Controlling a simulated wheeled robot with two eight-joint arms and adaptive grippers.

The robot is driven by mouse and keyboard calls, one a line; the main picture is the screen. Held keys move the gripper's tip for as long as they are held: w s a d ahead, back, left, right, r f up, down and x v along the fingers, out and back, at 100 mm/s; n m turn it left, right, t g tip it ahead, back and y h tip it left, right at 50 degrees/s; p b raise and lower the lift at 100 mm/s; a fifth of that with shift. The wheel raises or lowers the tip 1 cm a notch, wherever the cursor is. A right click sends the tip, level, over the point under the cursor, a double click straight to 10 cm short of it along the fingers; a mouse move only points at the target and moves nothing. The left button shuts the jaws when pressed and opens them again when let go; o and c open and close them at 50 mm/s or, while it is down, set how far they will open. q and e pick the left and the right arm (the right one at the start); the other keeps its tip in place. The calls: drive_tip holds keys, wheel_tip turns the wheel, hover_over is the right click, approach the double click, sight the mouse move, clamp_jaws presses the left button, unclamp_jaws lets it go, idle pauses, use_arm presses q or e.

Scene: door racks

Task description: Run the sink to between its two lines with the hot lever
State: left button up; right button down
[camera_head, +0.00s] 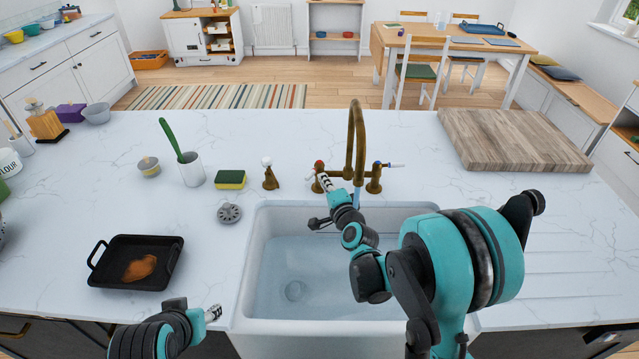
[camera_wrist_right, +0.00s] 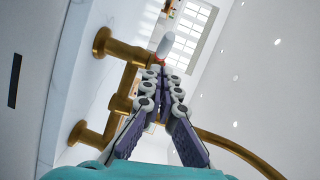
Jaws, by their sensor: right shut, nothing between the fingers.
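The white sink (camera_head: 250,262) holds clear water (camera_head: 320,265), with the drain visible through it. I cannot make out its two lines. The brass tap (camera_head: 351,140) arches over the sink, and a pale bluish stream (camera_head: 357,198) shows below its spout. The red-marked hot lever (camera_head: 319,166) is on the left; the cold lever (camera_head: 388,164) is on the right. My right gripper (camera_head: 323,181) is shut and empty, close by the hot lever. In the right wrist view the shut fingers (camera_wrist_right: 163,76) point toward a white lever handle (camera_wrist_right: 165,44); contact is unclear. My left gripper (camera_head: 213,313) is low at front left.
A black pan (camera_head: 121,272) stands left of the sink. A sink strainer (camera_head: 229,213), sponge (camera_head: 230,180), brass fitting with white top (camera_head: 269,176) and brush pot (camera_head: 191,170) stand behind it. A wooden board (camera_head: 512,140) lies back right.

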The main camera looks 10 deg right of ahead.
use_arm(q)
drive_tip(key=shift+f, duration=0.2)
use_arm(e)
drive_tip(key=shift+w+a+f, duration=0.15)
drive_tip(key=shift+w+a, duration=0.3)
drive_tip(key=shift+a, duration=0.2)
